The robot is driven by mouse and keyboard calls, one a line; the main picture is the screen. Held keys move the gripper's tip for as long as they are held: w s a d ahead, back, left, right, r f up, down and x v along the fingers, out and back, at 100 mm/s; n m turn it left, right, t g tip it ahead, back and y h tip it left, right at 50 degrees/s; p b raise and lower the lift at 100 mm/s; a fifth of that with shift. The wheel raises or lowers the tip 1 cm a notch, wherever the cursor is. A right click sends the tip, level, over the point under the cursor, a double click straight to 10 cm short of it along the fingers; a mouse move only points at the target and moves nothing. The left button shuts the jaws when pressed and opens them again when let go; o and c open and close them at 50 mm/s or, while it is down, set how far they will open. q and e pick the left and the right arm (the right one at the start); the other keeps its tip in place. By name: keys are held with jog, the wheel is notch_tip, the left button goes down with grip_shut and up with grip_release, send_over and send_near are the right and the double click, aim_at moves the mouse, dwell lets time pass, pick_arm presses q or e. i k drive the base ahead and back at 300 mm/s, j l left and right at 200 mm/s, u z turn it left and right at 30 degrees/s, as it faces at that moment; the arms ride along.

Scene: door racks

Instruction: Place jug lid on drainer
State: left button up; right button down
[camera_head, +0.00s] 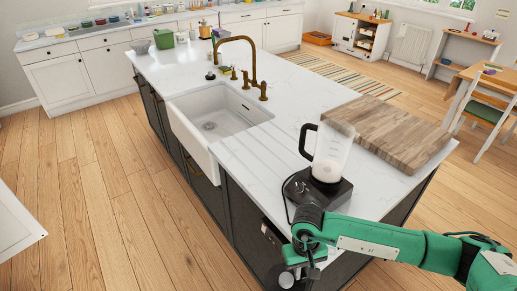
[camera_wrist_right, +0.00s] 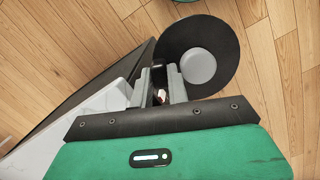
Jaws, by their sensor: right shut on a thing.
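The jug lid, a dark round disc with a grey round knob (camera_wrist_right: 225,55), shows in the right wrist view beside and beyond my fingertips. My right gripper (camera_wrist_right: 162,86) is shut on it; the exact contact is partly hidden by the fingers. In the head view my right gripper (camera_head: 298,272) hangs low by the island's near front side, and the lid is hard to make out there. The clear jug (camera_head: 332,150) with a dark handle stands upright on its black base (camera_head: 318,188). The grooved drainer (camera_head: 258,152) lies in the white countertop, right of the sink. My left gripper is out of view.
The white sink (camera_head: 212,112) with a brass tap (camera_head: 252,60) is left of the drainer. A wooden board (camera_head: 388,132) lies right of the jug. A cable loops by the jug base at the counter's front edge. The drainer's surface looks clear.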

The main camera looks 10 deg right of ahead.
aim_at(268, 170)
jog(key=i+j, duration=0.45)
jog(key=j, duration=0.15)
jog(key=i+j, duration=0.5)
jog(key=i+j+z, duration=0.15)
jog(key=j, duration=0.2)
jog(key=i+j+z, duration=0.1)
jog(key=i+j, duration=0.15)
jog(key=j, duration=0.15)
jog(key=i+j+z, duration=0.15)
jog(key=j, duration=0.25)
jog(key=z, duration=0.8)
